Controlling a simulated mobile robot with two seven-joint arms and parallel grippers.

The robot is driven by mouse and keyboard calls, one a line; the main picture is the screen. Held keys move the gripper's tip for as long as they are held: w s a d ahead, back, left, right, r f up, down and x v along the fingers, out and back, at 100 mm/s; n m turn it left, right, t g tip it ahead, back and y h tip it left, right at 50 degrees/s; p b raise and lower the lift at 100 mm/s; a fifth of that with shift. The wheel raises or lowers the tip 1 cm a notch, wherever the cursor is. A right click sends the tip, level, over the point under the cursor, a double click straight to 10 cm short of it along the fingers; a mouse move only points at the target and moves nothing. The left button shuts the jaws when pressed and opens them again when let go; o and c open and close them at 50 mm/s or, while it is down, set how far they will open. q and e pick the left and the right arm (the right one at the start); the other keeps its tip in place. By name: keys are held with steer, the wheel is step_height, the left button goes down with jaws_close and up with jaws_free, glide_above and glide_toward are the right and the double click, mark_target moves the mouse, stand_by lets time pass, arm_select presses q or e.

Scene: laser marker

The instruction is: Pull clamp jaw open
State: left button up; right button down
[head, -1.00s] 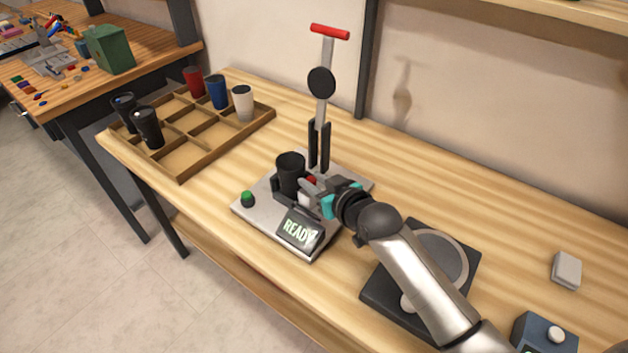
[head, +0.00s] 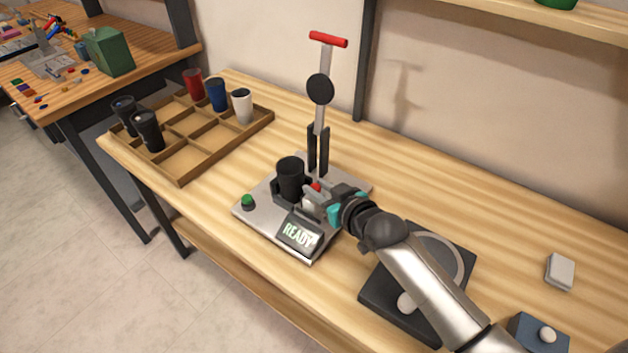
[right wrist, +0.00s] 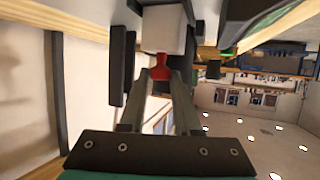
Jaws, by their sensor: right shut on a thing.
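The laser marker's grey base plate (head: 262,205) holds a black tumbler (head: 290,180) standing upright in its clamp. The clamp jaw (head: 309,205) is a pale block with a red knob, on the tumbler's right side. My right gripper (head: 312,193) is at this jaw, coming from the right. In the right wrist view its fingers are shut on the red knob (right wrist: 160,66), below the white jaw block (right wrist: 165,28). Whether the jaw touches the tumbler is partly hidden. My left gripper is not in view.
A lever with a red handle (head: 328,39) stands upright behind the tumbler. A lit READY display (head: 299,235) and a green button (head: 248,202) are at the front. A divided wooden tray (head: 182,178) with several tumblers is at left. A black pad (head: 385,300) lies under my right arm.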

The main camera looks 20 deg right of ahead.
steer(key=shift+d+f, duration=0.1)
steer(key=c, duration=0.8)
jaws_free()
steer(key=shift+s+d, duration=0.1)
steer(key=shift+s, duration=0.05)
steer(key=shift+o, duration=0.9)
steer(key=p+v, duration=0.3)
steer(key=v, duration=1.2)
steer(key=shift+s, duration=0.15)
